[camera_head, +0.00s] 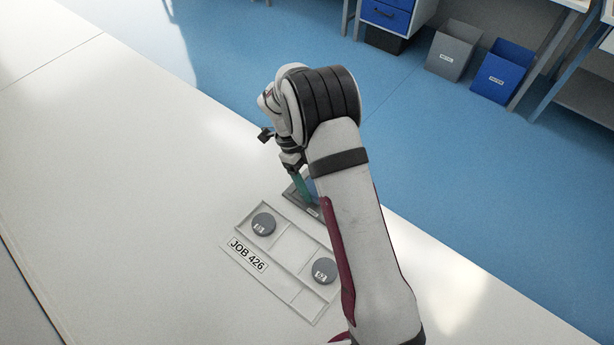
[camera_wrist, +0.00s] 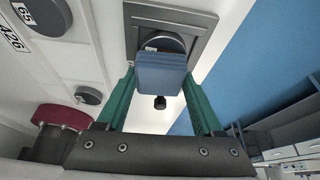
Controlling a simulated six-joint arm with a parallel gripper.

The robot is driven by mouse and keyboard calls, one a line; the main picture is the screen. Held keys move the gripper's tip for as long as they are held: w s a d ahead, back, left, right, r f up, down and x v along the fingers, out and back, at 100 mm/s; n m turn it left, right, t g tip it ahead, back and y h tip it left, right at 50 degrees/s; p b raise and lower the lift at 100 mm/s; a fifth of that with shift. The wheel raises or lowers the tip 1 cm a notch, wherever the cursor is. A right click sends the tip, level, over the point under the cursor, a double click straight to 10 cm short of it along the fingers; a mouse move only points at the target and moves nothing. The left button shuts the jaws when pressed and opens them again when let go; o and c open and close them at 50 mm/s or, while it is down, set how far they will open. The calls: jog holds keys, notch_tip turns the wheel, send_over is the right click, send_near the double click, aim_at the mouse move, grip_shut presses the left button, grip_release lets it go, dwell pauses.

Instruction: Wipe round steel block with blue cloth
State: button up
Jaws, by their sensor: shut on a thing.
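My gripper (camera_wrist: 160,85) has green fingers and is shut on the blue cloth (camera_wrist: 162,76), which looks like a folded pad. In the wrist view the cloth covers part of a round steel block (camera_wrist: 165,42) with a small label. This block sits in a grey square holder (camera_wrist: 200,28). I cannot tell whether the cloth touches the block. In the head view, my gripper (camera_head: 300,182) is over the grey holder (camera_head: 291,194), and my arm hides most of the cloth and the block.
The white bench (camera_head: 110,150) is clear to the left. Bins (camera_head: 502,72) stand on the floor beyond.

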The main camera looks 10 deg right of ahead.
jog(key=shift+s+d, duration=0.3)
jog(key=shift+s, duration=0.05)
jog(key=shift+w+a, duration=1.35)
jog(key=shift+w, duration=0.1)
jog(key=shift+s+d, duration=1.45)
jog(key=shift+s, duration=0.1)
jog(key=shift+w+a, duration=1.5)
jog(key=shift+w, duration=0.15)
jog(key=shift+s+d, duration=1.55)
jog(key=shift+s, duration=0.2)
jog(key=shift+w+a, duration=1.6)
jog(key=shift+w, duration=0.15)
notch_tip(320, 180, up, 8)
